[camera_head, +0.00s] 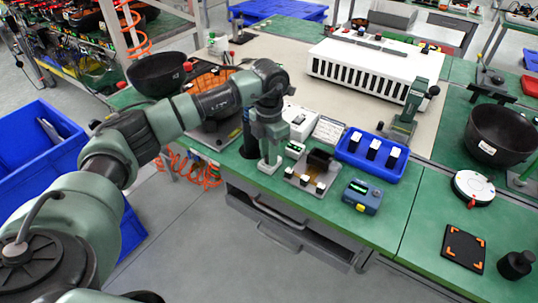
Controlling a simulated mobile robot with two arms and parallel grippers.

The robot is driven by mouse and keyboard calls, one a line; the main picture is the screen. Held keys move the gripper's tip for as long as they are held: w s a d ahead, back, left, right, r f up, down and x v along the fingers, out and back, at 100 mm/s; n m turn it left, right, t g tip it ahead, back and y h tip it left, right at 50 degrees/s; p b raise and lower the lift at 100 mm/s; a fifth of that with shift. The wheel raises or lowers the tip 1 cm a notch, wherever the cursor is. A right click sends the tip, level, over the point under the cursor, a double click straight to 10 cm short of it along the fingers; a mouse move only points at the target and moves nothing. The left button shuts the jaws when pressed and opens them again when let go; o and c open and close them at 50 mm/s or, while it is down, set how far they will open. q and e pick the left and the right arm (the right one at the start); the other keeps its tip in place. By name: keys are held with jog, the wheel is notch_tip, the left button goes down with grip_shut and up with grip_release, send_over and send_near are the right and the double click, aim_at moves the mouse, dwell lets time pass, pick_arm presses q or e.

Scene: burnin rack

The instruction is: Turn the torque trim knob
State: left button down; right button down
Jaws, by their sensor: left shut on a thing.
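My left gripper (270,163) points straight down at the front edge of the green bench (330,207), left of a small fixture. It is shut, and its fingers hide nearly all of what they hold. The torque trim knob cannot be made out apart from the fingers; the place where they close fits it. A small unit with a green display (295,149) stands just right of the fingers. My right gripper is not in view.
A fixture plate (304,181), a blue-grey meter (362,197) and a blue tray (372,152) with several black-and-white blocks stand to the right. A dark cylinder (249,141) is close on the left.

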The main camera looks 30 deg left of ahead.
pick_arm(q)
jog(key=shift+r+m, duration=0.1)
jog(key=shift+m, duration=0.3)
jog(key=c, duration=1.2)
grip_release()
notch_tip(320, 180, up, 8)
jog(key=shift+f+b, duration=0.1)
jog(key=shift+b, duration=0.4)
jog(key=shift+f, duration=0.1)
